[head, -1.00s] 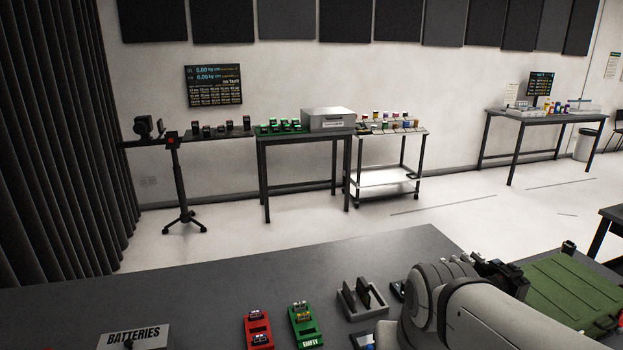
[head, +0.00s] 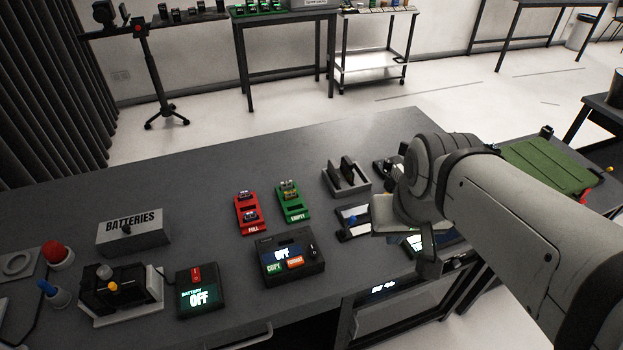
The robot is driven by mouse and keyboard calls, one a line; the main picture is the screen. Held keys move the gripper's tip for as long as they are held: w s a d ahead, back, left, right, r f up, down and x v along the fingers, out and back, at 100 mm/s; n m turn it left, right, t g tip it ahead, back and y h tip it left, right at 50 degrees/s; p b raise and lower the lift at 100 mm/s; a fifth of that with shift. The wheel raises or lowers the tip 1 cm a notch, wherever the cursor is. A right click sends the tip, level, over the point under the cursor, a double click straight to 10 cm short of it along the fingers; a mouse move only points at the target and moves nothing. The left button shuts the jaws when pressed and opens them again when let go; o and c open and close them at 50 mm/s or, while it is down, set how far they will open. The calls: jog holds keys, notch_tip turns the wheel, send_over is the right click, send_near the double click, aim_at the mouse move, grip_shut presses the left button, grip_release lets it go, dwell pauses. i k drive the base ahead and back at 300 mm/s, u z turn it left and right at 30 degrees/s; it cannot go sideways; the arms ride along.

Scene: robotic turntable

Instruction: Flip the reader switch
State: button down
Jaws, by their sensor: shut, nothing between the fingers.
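A black box (head: 286,259) with a lit OFF display, a green COPY button and an orange FORMAT button sits near the table's front edge in the head view. It looks like the reader. A small dark switch or knob (head: 312,250) stands at its right end; its exact position is too small to tell. My gripper (head: 428,262) is shut and empty, to the right of the box and apart from it. The wrist partly hides the gripper, so its fingertips are hard to make out.
Left of the box is a battery unit (head: 199,296) reading OFF, with a red switch. Behind it are red FULL (head: 250,216) and green EMPTY (head: 292,203) card holders. A grey slotted stand (head: 346,181) is farther back. Bare tabletop lies at the back left.

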aim_at(313, 249)
jog(key=z, duration=0.9)
jog(key=k, duration=1.15)
jog(key=u, duration=0.8)
jog(key=i, duration=1)
jog(key=u, duration=0.05)
